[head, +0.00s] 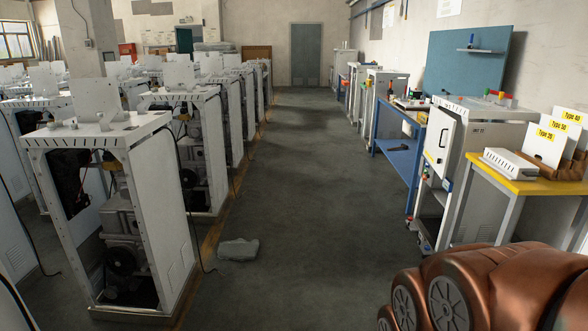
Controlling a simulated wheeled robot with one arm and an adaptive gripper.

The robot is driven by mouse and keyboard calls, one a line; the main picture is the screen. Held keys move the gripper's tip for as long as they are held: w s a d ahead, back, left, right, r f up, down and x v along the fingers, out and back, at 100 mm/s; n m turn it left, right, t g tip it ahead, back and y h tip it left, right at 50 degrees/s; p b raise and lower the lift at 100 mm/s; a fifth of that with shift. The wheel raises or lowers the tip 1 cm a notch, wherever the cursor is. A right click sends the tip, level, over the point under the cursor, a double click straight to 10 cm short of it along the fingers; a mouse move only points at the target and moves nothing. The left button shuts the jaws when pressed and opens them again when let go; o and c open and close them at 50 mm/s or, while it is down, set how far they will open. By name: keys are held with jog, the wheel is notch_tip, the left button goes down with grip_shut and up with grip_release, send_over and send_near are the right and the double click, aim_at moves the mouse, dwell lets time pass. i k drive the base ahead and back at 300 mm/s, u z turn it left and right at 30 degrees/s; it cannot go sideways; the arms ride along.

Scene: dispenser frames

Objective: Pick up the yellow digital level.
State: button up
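I cannot make out a yellow digital level in the head view. Small coloured items (497,97) lie on top of a white cabinet (481,113) at the right, too small to identify. Small tools also lie on the blue workbench (392,122) behind it, too small to tell apart. The copper-coloured links of my arm fill the bottom right corner. My gripper is not in view.
Rows of white dispenser frames (163,205) stand on the left. A yellow-topped table (515,187) with yellow-labelled boxes (552,140) stands at the right. A grey lump (238,250) lies on the floor. The middle aisle (300,170) is otherwise clear to the back door (306,55).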

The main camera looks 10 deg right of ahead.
aim_at(424, 116)
jog(key=z, duration=0.2)
jog(key=i, duration=1.75)
jog(key=z, duration=0.6)
jog(key=i, duration=1.75)
jog(key=z, duration=0.35)
jog(key=i, duration=1.3)
jog(key=u, duration=0.45)
jog(key=i, duration=1)
jog(key=u, duration=0.4)
jog(key=i, duration=1.4)
jog(key=z, duration=0.55)
